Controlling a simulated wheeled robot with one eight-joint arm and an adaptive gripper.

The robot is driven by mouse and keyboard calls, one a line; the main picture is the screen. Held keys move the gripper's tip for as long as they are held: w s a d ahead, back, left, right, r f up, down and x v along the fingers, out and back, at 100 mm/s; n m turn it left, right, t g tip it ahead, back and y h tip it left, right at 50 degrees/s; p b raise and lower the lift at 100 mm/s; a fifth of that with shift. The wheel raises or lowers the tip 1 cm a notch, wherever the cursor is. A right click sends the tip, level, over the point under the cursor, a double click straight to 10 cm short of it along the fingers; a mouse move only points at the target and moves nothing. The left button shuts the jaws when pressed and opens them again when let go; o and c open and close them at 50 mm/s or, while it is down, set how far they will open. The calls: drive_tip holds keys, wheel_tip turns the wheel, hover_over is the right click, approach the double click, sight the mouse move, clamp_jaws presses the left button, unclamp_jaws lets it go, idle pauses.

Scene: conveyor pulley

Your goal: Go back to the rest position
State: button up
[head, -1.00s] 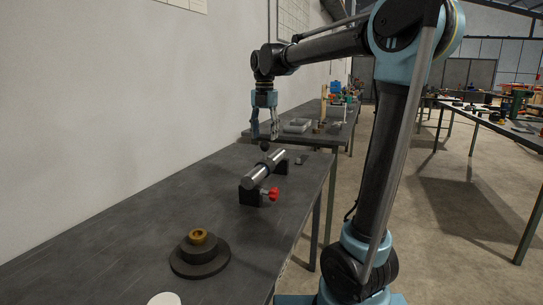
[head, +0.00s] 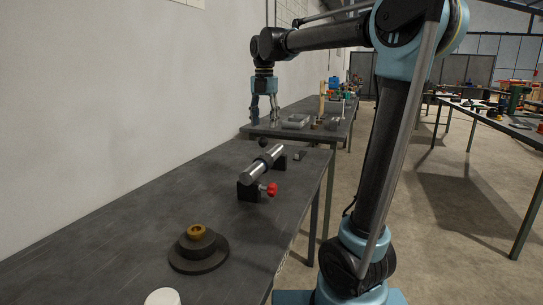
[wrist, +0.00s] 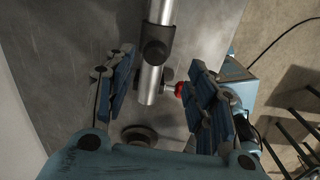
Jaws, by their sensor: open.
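My gripper (head: 264,108) hangs fingers down above the far part of the dark table, higher than the roller on its stand. It is open and empty, with a wide gap between the fingers. In the wrist view the open fingers (wrist: 160,95) frame the silver roller (wrist: 150,82) from above, and nothing is held. In the head view the roller (head: 262,164) lies in black supports with a red knob (head: 271,189) at its near end.
A round dark base with a brass-coloured piece (head: 197,233) stands nearer on the table (head: 110,245). A white round thing (head: 162,297) is at the bottom edge. A wall (head: 90,100) runs along the left. A second table with several items stands behind.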

drive_tip(key=s+d+f+m+t, duration=0.1)
drive_tip(key=s+d+f+m, duration=1.1)
drive_tip(key=d+m, duration=0.3)
drive_tip(key=s+d+f+m, duration=0.4)
drive_tip(key=s+f+m, duration=0.2)
drive_tip(key=f+m, duration=0.2)
drive_tip(key=s+d+f+m+t, duration=0.1)
drive_tip(key=s+d+f+m, duration=0.3)
drive_tip(key=s+f+m, duration=0.3)
wheel_tip(320, 180, down, 3)
drive_tip(key=shift+s+f+m, duration=0.1)
drive_tip(key=shift+s+m, duration=0.15)
drive_tip(key=shift+m, duration=0.35)
drive_tip(key=shift+w+f, duration=0.15)
drive_tip(key=shift+w, duration=0.25)
